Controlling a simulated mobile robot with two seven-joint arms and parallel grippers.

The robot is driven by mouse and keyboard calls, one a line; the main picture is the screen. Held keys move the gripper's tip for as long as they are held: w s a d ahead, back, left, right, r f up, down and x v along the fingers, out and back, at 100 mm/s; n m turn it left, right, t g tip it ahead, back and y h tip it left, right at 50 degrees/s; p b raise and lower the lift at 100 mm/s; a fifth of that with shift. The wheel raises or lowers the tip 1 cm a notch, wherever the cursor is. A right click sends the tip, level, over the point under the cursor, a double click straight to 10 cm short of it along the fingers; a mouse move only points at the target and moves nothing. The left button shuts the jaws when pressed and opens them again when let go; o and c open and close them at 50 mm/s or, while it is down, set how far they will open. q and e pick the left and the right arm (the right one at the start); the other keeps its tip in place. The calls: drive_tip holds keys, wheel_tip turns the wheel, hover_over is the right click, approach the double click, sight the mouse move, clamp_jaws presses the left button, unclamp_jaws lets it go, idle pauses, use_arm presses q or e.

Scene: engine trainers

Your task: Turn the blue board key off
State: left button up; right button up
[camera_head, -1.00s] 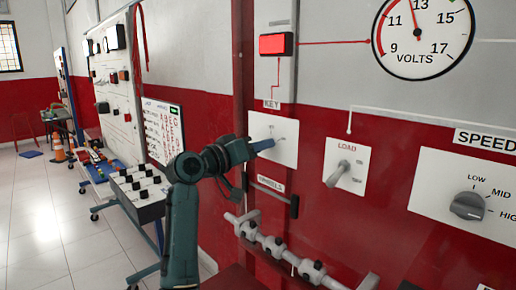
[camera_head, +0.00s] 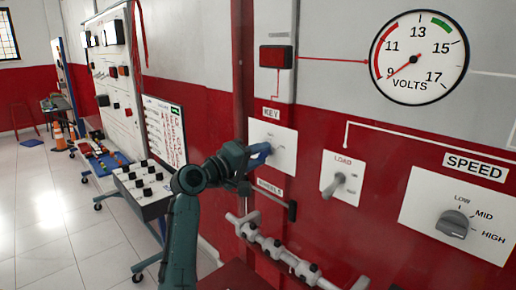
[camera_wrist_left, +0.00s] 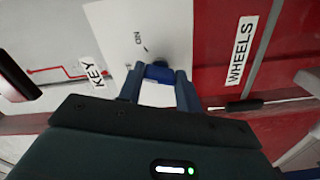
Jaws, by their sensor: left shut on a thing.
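The white KEY plate (camera_head: 285,142) is on the wall below the red indicator. My left gripper (camera_head: 264,150) reaches it from the left, its fingertips close to the plate. In the left wrist view, the two blue fingers of my left gripper (camera_wrist_left: 158,82) are shut on the blue key (camera_wrist_left: 160,72) in front of the plate. My gripper mostly hides the key in the head view. The red indicator (camera_head: 276,57) is dark, and the volts dial (camera_head: 418,58) has its needle near 9. My right gripper is out of view.
To the right are the LOAD switch (camera_head: 340,184) and the SPEED knob (camera_head: 453,223). The WHEELS label (camera_head: 270,187), a dark handle and a grey rail with knobs sit below the key. A white trainer board (camera_head: 118,70) stands at the left; the floor there is mostly clear.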

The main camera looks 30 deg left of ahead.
use_arm(q)
drive_tip(key=shift+n, duration=2)
drive_tip(key=o, duration=1)
drive_tip(key=b+v, duration=0.3)
drive_tip(key=v, duration=1)
drive_tip(key=shift+s+a, duration=0.1)
